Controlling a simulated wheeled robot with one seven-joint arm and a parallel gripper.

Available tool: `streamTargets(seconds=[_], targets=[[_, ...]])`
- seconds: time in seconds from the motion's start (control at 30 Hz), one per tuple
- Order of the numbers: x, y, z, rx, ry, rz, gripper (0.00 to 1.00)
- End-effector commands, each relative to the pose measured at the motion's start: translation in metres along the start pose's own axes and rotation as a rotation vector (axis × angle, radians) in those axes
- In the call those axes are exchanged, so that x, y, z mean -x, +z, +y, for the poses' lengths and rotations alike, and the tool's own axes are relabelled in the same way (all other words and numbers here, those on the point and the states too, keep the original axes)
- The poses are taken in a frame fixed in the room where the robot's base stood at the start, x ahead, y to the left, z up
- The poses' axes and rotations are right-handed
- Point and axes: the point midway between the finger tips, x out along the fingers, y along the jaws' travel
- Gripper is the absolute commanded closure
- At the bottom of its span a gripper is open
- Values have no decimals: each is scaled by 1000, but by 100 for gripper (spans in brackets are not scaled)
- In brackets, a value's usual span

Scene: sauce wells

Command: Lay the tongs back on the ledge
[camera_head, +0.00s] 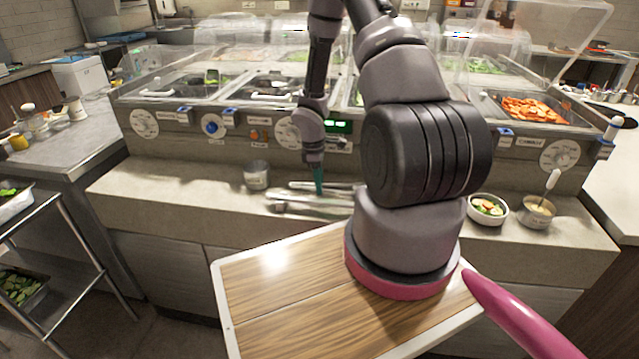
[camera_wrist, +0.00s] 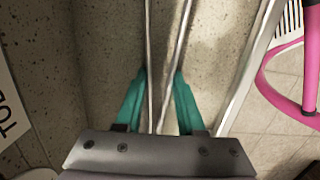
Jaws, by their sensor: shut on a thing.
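The metal tongs (camera_head: 335,203) lie level at the stone ledge (camera_head: 150,195) in front of the sauce wells, partly behind my arm in the head view. My gripper (camera_head: 318,182) has teal fingers and points down at them. In the wrist view the two thin arms of the tongs (camera_wrist: 152,55) run between the fingers of my gripper (camera_wrist: 160,82), which is shut on them. The speckled ledge (camera_wrist: 105,45) is close beneath. I cannot tell whether the tongs touch it. The far end of the tongs is out of the wrist view.
A metal can (camera_head: 256,175) stands on the ledge left of my gripper. A white bowl of food (camera_head: 487,210) and a small pot with a ladle (camera_head: 537,213) stand at the right. The ledge's left part is clear. The wells' counter front (camera_head: 240,135) rises behind.

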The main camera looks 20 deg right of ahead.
Motion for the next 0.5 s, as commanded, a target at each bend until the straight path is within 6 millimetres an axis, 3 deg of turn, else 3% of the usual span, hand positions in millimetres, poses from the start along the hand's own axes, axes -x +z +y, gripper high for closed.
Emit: streamTargets(seconds=[0.03,0.1,0.13,0.5], targets=[[-2,0,0,0,-1,-1,69],[-1,0,0,0,0,0,35],[-1,0,0,0,0,0,32],[3,0,0,0,1,1,32]])
